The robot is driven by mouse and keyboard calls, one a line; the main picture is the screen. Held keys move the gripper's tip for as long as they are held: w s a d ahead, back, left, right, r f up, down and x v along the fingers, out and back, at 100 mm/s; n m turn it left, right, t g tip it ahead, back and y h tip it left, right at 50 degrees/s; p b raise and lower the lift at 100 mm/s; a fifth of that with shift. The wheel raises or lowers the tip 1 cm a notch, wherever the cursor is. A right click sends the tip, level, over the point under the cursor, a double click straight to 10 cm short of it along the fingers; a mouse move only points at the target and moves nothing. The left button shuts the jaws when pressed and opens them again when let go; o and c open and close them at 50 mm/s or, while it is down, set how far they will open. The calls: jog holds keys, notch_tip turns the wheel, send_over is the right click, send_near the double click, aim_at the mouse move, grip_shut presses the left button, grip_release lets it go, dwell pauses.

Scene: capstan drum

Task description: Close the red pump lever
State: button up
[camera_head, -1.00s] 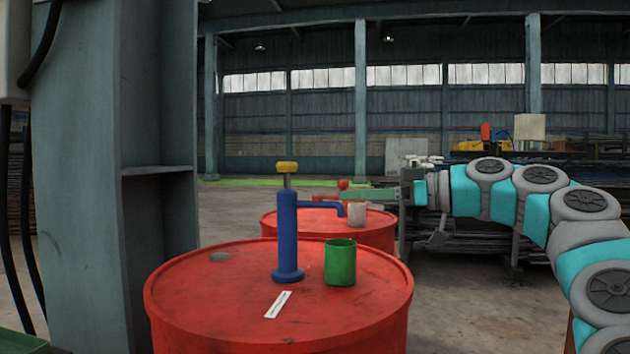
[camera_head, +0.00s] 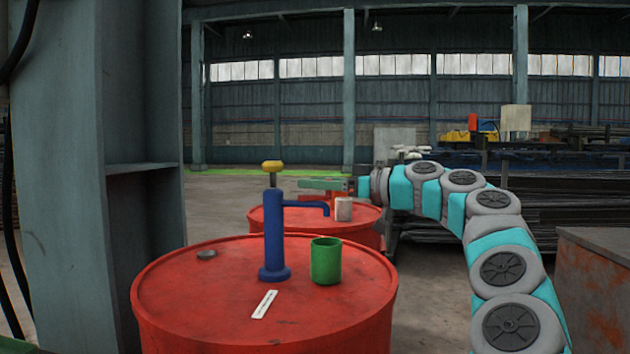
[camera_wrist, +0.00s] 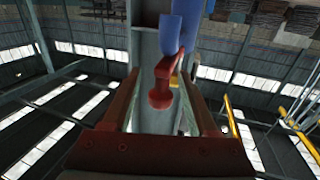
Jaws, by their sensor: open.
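The red lever (camera_wrist: 164,80) with its round knob shows in the wrist view, between the two reddish fingers of my gripper (camera_wrist: 163,108). The fingers are apart on either side of it, and I see no grip on it. A blue post (camera_wrist: 170,32) stands just beyond the lever. In the head view my gripper (camera_head: 302,184) reaches left above the rear red drum (camera_head: 375,230), behind the near blue pump's spout. The lever cannot be clearly told apart there; the gripper seems to hide it.
The near red drum (camera_head: 180,290) carries a blue pump (camera_head: 273,240) with a yellow knob, a green cup (camera_head: 326,261) and a white label. A white cup (camera_head: 343,209) stands on the rear drum. A steel column (camera_head: 90,180) rises at left, a rusty box (camera_head: 600,280) at right.

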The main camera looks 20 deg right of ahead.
jog(key=shift+w+a, duration=0.15)
jog(key=shift+w, duration=0.05)
jog(key=shift+c, duration=0.3)
grip_shut()
